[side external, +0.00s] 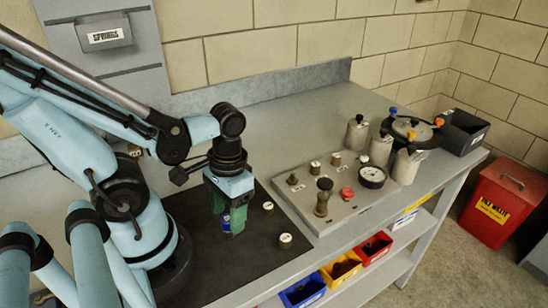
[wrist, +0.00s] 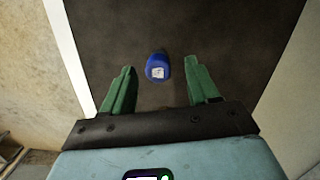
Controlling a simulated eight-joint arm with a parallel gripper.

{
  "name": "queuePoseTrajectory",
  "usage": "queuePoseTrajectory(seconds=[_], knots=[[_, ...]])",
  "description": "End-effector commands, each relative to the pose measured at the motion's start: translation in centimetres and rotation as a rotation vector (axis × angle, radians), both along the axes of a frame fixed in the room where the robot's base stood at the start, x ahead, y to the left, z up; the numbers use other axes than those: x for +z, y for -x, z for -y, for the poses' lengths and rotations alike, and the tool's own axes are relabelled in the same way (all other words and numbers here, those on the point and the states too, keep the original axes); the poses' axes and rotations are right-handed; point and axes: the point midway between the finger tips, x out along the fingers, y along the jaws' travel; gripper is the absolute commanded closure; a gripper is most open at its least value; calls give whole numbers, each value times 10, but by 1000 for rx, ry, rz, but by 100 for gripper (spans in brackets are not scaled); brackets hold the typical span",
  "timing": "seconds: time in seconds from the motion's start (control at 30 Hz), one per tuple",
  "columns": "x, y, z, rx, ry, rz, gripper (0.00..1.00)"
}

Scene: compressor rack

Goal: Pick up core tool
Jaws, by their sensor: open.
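A small blue cylinder with a pale label (wrist: 158,67), which looks like the core tool though I cannot be sure, stands on the dark mat. In the wrist view it lies between the lines of my two green fingers, near the level of their tips. My gripper (wrist: 160,70) is open, with a clear gap on each side of the cylinder. In the side external view my gripper (side external: 226,212) points down over the mat, with the blue cylinder (side external: 226,225) low by its fingertips. The fingers partly hide it there.
Small brass-coloured pieces (side external: 285,240) stand on the dark mat (side external: 240,265) to the right. A grey panel (side external: 345,215) with knobs, a gauge and a red button lies beyond them. Grey canisters (side external: 357,135) and a black bin (side external: 463,132) stand farther right. Coloured bins (side external: 341,268) hang below the bench edge.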

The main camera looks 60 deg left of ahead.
Motion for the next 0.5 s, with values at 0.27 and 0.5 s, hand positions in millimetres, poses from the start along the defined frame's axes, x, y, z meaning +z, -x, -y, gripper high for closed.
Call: queuePoseTrajectory(seconds=[0.27, 0.5], knots=[[-17, 1, 3, 0, 0, 0, 40], [-27, 3, 3, -1, 1, 1, 40]])
